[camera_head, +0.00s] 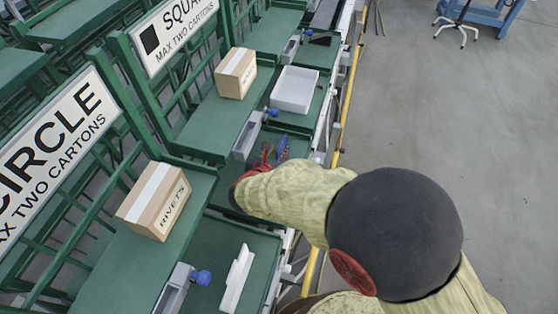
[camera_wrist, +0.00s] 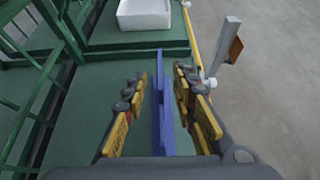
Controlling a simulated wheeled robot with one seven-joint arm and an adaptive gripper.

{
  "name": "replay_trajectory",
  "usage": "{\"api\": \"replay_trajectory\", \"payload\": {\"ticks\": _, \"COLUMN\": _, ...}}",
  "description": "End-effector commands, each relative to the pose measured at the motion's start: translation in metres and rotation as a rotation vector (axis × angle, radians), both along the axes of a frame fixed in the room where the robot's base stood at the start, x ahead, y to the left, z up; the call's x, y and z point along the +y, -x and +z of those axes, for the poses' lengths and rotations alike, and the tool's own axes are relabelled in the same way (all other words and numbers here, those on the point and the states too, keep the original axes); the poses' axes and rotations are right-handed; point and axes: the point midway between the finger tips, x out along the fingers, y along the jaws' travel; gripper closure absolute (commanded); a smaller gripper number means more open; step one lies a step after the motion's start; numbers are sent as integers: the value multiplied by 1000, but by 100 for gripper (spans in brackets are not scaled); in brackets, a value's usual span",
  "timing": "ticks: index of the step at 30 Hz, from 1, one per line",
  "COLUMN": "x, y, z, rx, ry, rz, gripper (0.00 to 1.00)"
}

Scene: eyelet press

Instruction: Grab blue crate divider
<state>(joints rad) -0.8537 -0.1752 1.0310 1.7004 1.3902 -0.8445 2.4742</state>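The blue crate divider (camera_wrist: 160,110) is a thin upright blue plate in the middle of the wrist view, standing over a green work surface. My gripper (camera_wrist: 163,82) is open, with one yellow-and-dark finger on each side of the divider. A gap shows between the plate and each finger. In the head view the divider (camera_head: 283,146) is a small blue piece just beyond my gripper (camera_head: 266,158), and my arm hides much around it. The divider's near lower end is hidden by the gripper body in the wrist view.
A white tray (camera_head: 295,89) stands on the green shelf beyond. A rivets carton (camera_head: 156,201) and another carton (camera_head: 236,74) sit on shelves to the left. A white divider-like piece (camera_head: 237,279) stands on the nearer shelf. A yellow rail (camera_head: 346,100) runs along the right edge.

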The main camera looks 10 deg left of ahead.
Motion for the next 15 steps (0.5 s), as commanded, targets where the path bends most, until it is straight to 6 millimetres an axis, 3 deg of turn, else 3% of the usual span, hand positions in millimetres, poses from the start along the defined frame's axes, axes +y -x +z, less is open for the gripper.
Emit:
{"api": "replay_trajectory", "payload": {"ticks": 5, "x": -3, "y": -20, "z": -12, "rx": 0, "ry": -1, "rz": 0, "gripper": 73}}
{"api": "replay_trajectory", "payload": {"ticks": 12, "x": -3, "y": -21, "z": -12, "rx": 0, "ry": -1, "rz": 2, "gripper": 73}}
{"api": "replay_trajectory", "payload": {"ticks": 15, "x": -3, "y": -21, "z": -12, "rx": 0, "ry": 0, "rz": 2, "gripper": 79}}
